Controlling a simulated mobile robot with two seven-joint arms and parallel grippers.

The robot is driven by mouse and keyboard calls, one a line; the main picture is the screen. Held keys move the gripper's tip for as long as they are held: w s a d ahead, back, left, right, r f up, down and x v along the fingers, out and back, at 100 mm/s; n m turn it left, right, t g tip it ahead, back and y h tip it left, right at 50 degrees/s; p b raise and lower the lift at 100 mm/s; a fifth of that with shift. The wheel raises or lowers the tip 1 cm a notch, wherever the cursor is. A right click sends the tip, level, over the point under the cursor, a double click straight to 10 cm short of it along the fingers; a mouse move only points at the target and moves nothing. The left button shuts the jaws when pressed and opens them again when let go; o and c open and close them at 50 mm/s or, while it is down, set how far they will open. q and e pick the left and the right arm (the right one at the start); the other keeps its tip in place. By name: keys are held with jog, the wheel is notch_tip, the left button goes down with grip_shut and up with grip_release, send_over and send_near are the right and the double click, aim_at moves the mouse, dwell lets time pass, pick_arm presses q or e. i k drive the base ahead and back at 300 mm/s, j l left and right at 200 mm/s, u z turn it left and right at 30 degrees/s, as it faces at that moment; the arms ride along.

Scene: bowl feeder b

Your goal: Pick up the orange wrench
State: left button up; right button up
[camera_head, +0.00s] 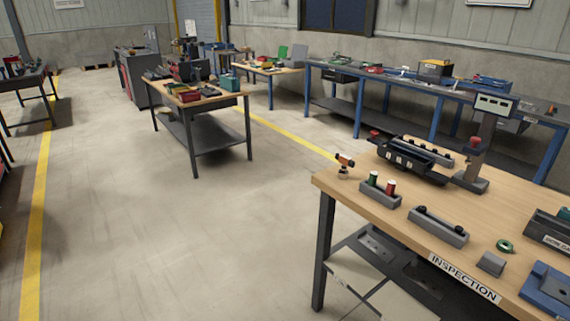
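I cannot make out an orange wrench for certain in the head view. A small orange and black tool (344,160) stands or rests on a small holder at the far left corner of the inspection table (462,205); it is too small to tell what it is. Neither of my grippers is in view.
The inspection table holds a grey block with a green and a red cylinder (378,189), a black tray (413,158), a green ring (504,246) and a blue fixture (548,290). Other workbenches stand behind, including one with red bins (188,96). The floor at left (170,240) is clear.

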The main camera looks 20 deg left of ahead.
aim_at(347, 162)
jog(key=u, duration=0.35)
jog(key=z, duration=2.3)
jog(key=j+u, duration=0.1)
jog(key=u, duration=2.2)
jog(key=i+j+u, duration=0.1)
jog(key=i, duration=0.45)
jog(key=i+j+u, duration=0.1)
jog(key=i+j, duration=0.2)
jog(key=i, duration=0.2)
